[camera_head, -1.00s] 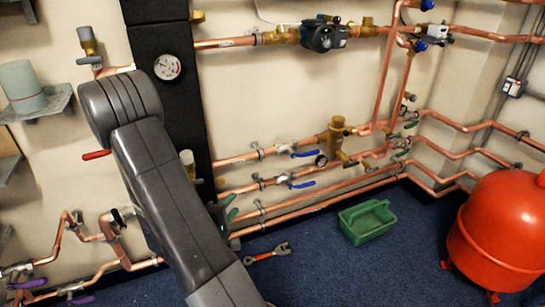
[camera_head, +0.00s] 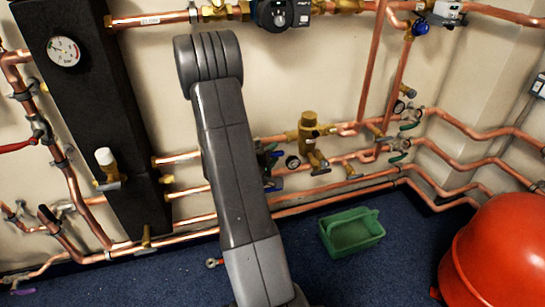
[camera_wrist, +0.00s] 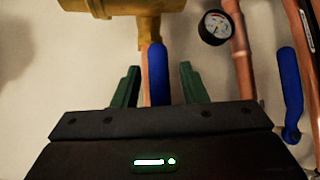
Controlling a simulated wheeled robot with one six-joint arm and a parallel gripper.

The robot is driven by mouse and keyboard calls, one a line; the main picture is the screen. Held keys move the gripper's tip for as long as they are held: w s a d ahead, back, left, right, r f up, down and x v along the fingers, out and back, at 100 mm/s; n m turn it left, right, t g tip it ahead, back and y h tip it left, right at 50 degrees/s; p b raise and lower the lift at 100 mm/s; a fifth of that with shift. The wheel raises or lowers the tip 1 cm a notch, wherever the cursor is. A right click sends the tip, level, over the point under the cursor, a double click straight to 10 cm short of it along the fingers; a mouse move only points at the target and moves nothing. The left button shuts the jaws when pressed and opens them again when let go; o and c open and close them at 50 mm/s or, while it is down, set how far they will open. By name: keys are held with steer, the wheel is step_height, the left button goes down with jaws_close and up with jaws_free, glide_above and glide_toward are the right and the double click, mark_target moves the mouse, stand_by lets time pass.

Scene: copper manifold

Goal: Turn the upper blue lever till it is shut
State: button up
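The upper blue lever (camera_wrist: 158,75) is between the two green fingers of my gripper (camera_wrist: 157,68) in the wrist view. The fingers are open, with a gap on each side of the lever. The lever lies in line with the copper pipe behind it; its near end is hidden by my gripper body. The lower blue lever (camera_wrist: 290,88) is to the right of my gripper in the wrist view, apart from it. In the head view my arm hides most of the gripper and levers; a bit of the lower lever (camera_head: 274,186) shows.
A brass fitting (camera_wrist: 130,8) is just beyond the lever, and a round gauge (camera_wrist: 215,27) is to its right. In the head view a green tray (camera_head: 351,235) and a red vessel (camera_head: 500,250) stand on the blue floor. Copper pipes run along the wall.

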steer(key=shift+c, duration=0.2)
jaws_close()
